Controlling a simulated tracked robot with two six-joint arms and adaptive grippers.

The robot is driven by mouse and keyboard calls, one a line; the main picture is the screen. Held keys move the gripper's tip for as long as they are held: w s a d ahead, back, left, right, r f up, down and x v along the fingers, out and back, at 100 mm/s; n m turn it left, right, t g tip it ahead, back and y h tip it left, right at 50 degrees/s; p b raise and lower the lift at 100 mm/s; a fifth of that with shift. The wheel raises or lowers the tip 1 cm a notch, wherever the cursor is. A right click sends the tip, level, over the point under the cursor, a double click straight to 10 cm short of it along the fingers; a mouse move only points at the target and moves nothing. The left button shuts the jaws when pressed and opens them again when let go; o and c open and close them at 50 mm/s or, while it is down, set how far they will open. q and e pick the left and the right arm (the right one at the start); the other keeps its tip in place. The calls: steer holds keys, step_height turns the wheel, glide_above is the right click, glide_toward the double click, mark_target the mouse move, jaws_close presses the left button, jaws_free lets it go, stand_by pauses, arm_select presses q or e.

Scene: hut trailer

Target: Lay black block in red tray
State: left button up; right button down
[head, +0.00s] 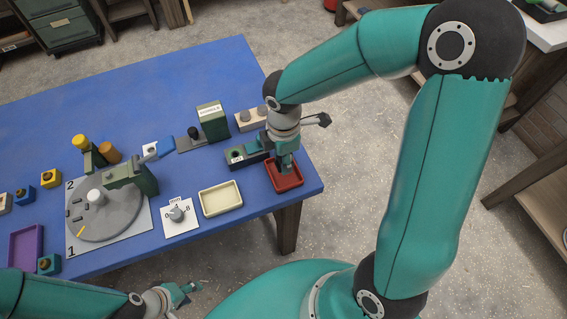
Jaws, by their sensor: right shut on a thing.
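The red tray (293,184) lies at the right front corner of the blue table. My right gripper (285,168) points down over the red tray and is shut on the black block, which is mostly hidden by the fingers and low in or just above the tray. I cannot tell whether it touches the tray floor. My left gripper (188,292) is at the bottom of the view, off the table's front edge, open and empty.
A cream tray (220,198) lies left of the red tray. A dark green holder (243,157) stands close behind it. A green box (212,121), a white dial plate (179,217), a grey turntable (110,214) and a purple tray (26,246) stand on the blue table (160,75). The table's back is clear.

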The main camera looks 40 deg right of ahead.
steer(key=shift+f, duration=1.4)
steer(key=c, duration=0.8)
jaws_free()
steer(key=shift+f, duration=0.1)
steer(key=shift+o, duration=0.2)
step_height(320, 180, up, 12)
steer(key=shift+r+p, duration=0.15)
steer(key=shift+p, duration=0.2)
